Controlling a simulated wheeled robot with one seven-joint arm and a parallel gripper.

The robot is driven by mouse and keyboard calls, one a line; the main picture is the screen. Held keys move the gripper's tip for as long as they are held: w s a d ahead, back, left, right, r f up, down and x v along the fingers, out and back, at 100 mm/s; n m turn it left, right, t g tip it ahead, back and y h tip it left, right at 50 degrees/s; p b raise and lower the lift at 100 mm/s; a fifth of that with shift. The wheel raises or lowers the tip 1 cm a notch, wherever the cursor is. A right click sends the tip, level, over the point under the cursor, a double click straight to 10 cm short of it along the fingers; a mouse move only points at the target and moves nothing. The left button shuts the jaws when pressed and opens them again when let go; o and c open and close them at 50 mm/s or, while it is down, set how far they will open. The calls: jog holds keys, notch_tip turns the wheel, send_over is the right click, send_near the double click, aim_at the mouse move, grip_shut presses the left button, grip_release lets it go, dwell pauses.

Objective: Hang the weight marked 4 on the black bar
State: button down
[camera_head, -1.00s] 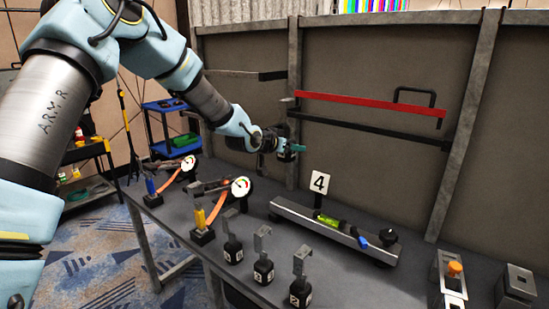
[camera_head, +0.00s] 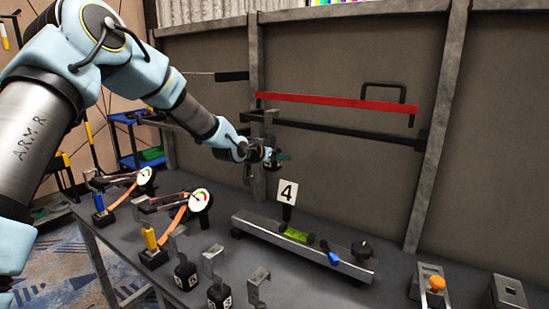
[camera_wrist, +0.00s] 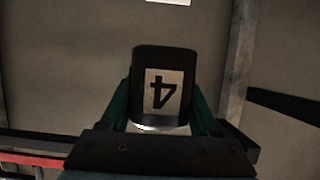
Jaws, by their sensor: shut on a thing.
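My gripper (camera_head: 279,157) is shut on a black weight (camera_wrist: 162,62). Its pale label with a 4 appears upside down in the wrist view, between my green fingers. In the head view the weight is largely hidden by the gripper, and a grey metal hook (camera_head: 270,119) rises above it. The black bar (camera_head: 345,130) runs along the wall panel below a red bar. The hook is near the bar's left end; I cannot tell whether it touches or passes over the bar.
A red bar (camera_head: 335,102) lies just above the black one. A sign marked 4 (camera_head: 287,192) stands behind a metal rail (camera_head: 300,248) on the table. Other hooked weights (camera_head: 187,274) stand at the front. Two dial gauges (camera_head: 199,199) are at left.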

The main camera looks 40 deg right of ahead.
jog(key=x, duration=0.6)
dwell(0.8)
jog(key=shift+c, duration=2.1)
grip_release()
jog(key=o, duration=0.4)
jog(key=b+v, duration=0.3)
jog(key=v, duration=0.7)
jog(key=shift+s+a+r+b, duration=0.1)
jog(key=shift+a+r+b, duration=0.05)
jog(key=shift+a+b, duration=0.2)
